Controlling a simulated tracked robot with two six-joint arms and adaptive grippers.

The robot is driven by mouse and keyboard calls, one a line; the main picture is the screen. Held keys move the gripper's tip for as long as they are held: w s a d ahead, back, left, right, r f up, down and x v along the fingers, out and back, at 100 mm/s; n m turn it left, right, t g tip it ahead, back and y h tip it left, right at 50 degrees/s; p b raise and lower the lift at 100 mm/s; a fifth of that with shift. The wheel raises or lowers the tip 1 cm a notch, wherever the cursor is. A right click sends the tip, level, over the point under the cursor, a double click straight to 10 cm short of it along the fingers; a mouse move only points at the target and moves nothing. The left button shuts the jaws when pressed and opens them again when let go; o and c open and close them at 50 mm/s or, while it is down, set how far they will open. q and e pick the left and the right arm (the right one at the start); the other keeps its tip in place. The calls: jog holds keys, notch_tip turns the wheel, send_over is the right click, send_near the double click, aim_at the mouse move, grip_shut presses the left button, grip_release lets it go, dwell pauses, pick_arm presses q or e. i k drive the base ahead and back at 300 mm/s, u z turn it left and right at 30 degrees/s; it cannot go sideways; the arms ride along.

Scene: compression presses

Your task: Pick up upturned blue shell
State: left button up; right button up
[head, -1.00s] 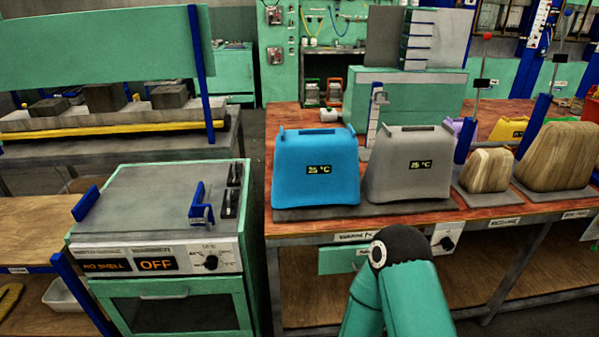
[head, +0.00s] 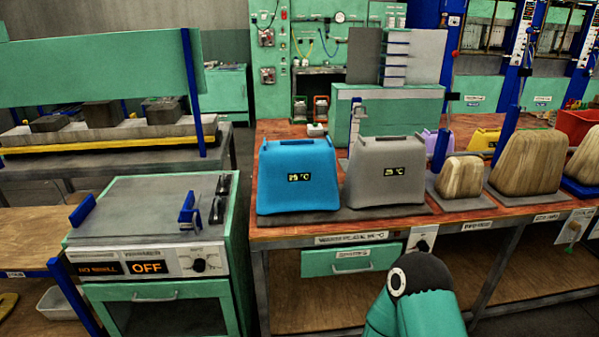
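The blue shell (head: 298,180) stands upturned on a grey mat on the wooden bench, left of a grey shell. A teal arm link of mine shows at the bottom, in front of the bench, apart from the shell. Neither of my grippers is in the head view.
The grey shell (head: 385,180) stands close on the blue shell's right. Wooden forms (head: 528,163) stand further right. A green heater unit (head: 150,225) with an OFF display and blue brackets stands left, across a narrow gap. A drawer (head: 350,260) hangs under the bench.

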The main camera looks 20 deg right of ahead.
aim_at(294, 175)
jog(key=i, duration=0.9)
jog(key=u, duration=0.2)
jog(key=k, duration=0.95)
jog(key=z, duration=0.2)
jog(key=i, duration=0.95)
jog(key=u, duration=0.05)
